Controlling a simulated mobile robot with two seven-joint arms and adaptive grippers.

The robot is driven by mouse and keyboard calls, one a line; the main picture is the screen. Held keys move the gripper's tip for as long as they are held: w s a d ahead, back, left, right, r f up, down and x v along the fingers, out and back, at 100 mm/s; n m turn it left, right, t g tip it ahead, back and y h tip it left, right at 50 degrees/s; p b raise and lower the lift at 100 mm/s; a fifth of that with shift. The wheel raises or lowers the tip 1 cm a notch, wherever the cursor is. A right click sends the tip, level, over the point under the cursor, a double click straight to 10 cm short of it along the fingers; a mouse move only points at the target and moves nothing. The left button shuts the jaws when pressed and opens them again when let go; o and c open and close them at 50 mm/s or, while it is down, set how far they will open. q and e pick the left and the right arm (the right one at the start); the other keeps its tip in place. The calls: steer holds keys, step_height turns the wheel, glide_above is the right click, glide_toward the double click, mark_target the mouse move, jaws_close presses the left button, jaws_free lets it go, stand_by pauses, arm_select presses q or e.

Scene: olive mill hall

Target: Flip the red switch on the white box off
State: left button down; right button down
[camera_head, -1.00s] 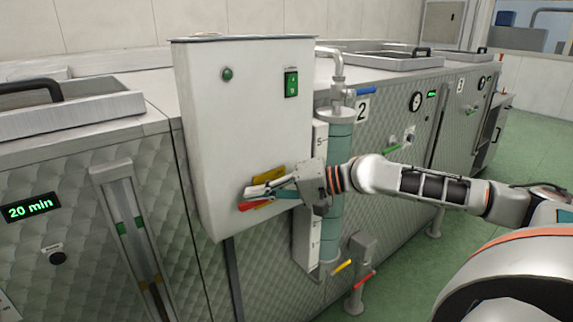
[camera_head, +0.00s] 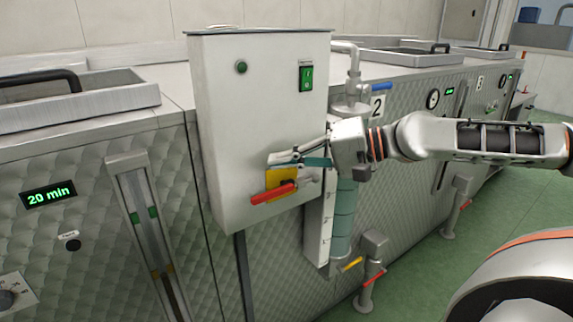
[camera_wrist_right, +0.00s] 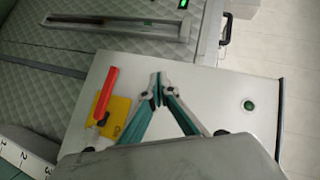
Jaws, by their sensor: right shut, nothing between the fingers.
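The white box (camera_head: 262,110) is fixed to the front of the steel machine and fills much of the right wrist view (camera_wrist_right: 225,92). Low on its face is a red switch handle (camera_head: 273,194) on a yellow plate (camera_head: 283,178). The handle lies nearly level, its left end slightly lower. It also shows in the right wrist view (camera_wrist_right: 106,92), left of the fingers. My right gripper (camera_head: 272,160) is shut and empty, just above the yellow plate and apart from the red handle. In the wrist view its fingertips (camera_wrist_right: 158,88) meet over the bare box face. My left gripper is out of view.
The box also carries a green lamp (camera_head: 241,67) and a green rocker switch (camera_head: 306,78). A teal pipe (camera_head: 344,215) and a white scale (camera_head: 319,230) stand right of the box. Red and yellow valve handles sit low. Green floor is free at right.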

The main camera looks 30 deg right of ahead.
steer(key=shift+s+r, duration=0.8)
steer(key=shift+r, duration=0.05)
steer(key=a+f+n+t, duration=0.1)
steer(key=a+f+n, duration=0.3)
steer(key=f, duration=1.2)
steer(key=a+f+n, duration=0.4)
steer(key=f, duration=1.2)
steer(key=s+a+f+n+h, duration=0.1)
steer(key=s+f+h, duration=0.2)
steer(key=s+f, duration=0.4)
steer(key=s+a+f+n+h, duration=0.1)
steer(key=s+f+h, duration=0.3)
steer(key=f, duration=1.1)
steer(key=s+a, duration=0.1)
steer(key=s, duration=0.2)
steer(key=shift+s+g, duration=0.35)
steer(key=shift+g, duration=0.05)
